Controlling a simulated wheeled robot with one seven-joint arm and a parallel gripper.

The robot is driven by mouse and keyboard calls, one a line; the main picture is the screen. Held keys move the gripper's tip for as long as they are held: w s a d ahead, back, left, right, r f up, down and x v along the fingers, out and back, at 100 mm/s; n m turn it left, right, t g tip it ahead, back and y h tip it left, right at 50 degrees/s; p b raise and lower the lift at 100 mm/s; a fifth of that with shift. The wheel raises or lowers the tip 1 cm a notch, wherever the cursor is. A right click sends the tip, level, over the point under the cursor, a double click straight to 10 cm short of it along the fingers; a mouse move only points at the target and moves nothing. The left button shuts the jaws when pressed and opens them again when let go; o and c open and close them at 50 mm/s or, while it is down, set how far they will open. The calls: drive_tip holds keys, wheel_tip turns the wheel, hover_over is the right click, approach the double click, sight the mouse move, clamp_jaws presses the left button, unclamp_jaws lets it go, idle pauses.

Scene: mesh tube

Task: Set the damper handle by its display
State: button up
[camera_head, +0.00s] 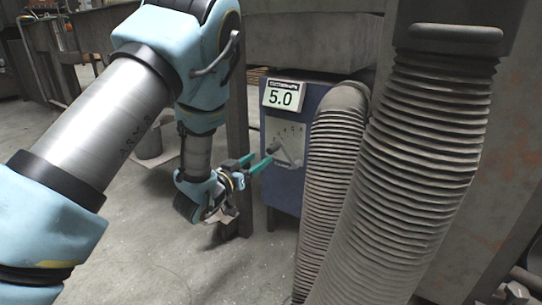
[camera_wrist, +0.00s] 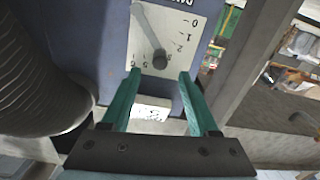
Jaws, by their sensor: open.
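The display (camera_head: 284,96) on the blue cabinet reads 5.0. Below it is a pale scale plate (camera_head: 283,130); its numbers show better in the wrist view (camera_wrist: 183,22). The damper handle (camera_head: 286,158) is a grey lever across the plate with a dark round knob, which also shows in the wrist view (camera_wrist: 160,59). The knob covers part of the number scale, so I cannot read its exact setting. My gripper (camera_head: 258,161) is open and empty, close in front of the plate. In the wrist view its green fingers (camera_wrist: 158,75) straddle the line to the knob, with the knob just beyond the tips.
Ribbed grey hoses (camera_head: 400,190) stand close to the right of the blue cabinet (camera_head: 284,190). A grey post (camera_head: 238,130) stands left of the cabinet. The concrete floor (camera_head: 170,255) in front is open.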

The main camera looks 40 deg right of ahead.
sight(269, 152)
drive_tip(key=b+x, duration=0.1)
drive_tip(key=x, duration=0.6)
drive_tip(key=shift+d+b, duration=0.2)
drive_tip(key=shift+b, duration=0.2)
drive_tip(key=shift+c, duration=0.3)
clamp_jaws()
idle(0.7)
